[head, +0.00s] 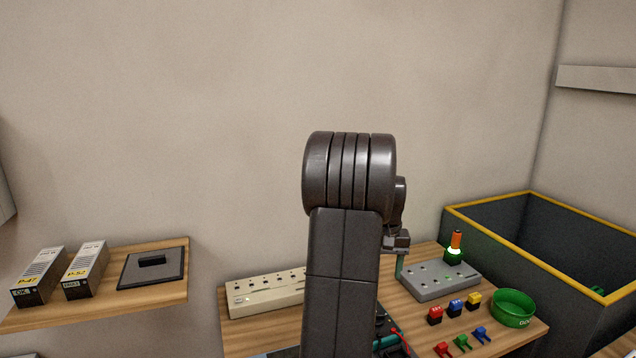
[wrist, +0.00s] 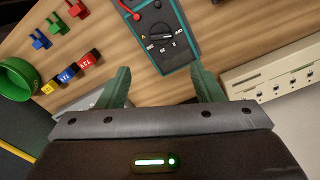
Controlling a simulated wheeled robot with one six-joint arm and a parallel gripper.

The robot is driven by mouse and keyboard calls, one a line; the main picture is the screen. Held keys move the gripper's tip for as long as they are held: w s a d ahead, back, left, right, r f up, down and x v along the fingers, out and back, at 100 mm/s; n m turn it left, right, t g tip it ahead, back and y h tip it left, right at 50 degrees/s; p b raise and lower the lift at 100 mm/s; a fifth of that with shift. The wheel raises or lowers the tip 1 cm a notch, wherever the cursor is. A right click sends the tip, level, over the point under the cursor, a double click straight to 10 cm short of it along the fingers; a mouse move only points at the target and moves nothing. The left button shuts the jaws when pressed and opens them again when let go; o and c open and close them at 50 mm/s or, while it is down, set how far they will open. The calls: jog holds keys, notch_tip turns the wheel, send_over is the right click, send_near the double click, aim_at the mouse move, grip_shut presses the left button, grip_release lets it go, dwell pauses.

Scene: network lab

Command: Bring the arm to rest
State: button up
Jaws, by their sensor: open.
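My gripper (wrist: 164,86) shows in the wrist view with its two green fingers wide apart and nothing between them. In the head view my dark arm rises in the middle of the picture, and only a small part of my gripper (head: 400,265) shows behind it, above the wooden table (head: 408,318). A dark multimeter with a teal edge (wrist: 160,42) lies on the table beyond the fingers in the wrist view. In the head view my arm hides most of it.
A beige box (head: 265,294) and a grey box (head: 438,281) with knobs stand on the table. Small coloured blocks (head: 456,307), clips (head: 462,342) and a green bowl (head: 513,308) are at right. A yellow-rimmed bin (head: 490,203) stands behind. A shelf (head: 120,300) is at left.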

notch_tip(320, 180, down, 14)
jog(key=shift+f, duration=0.1)
jog(key=shift+m, duration=0.9)
jog(key=m, duration=0.4)
jog(key=shift+a, duration=0.15)
jog(key=m, duration=0.5)
jog(key=shift+r, duration=0.2)
jog(key=m+p, duration=0.1)
jog(key=m, duration=0.4)
jog(key=shift+w+m, duration=0.15)
jog(key=shift+m, duration=0.25)
jog(key=shift+w+m+p, duration=0.1)
jog(key=shift+m+p, duration=0.2)
jog(key=shift+m, duration=2.2)
jog(key=shift+a, duration=0.1)
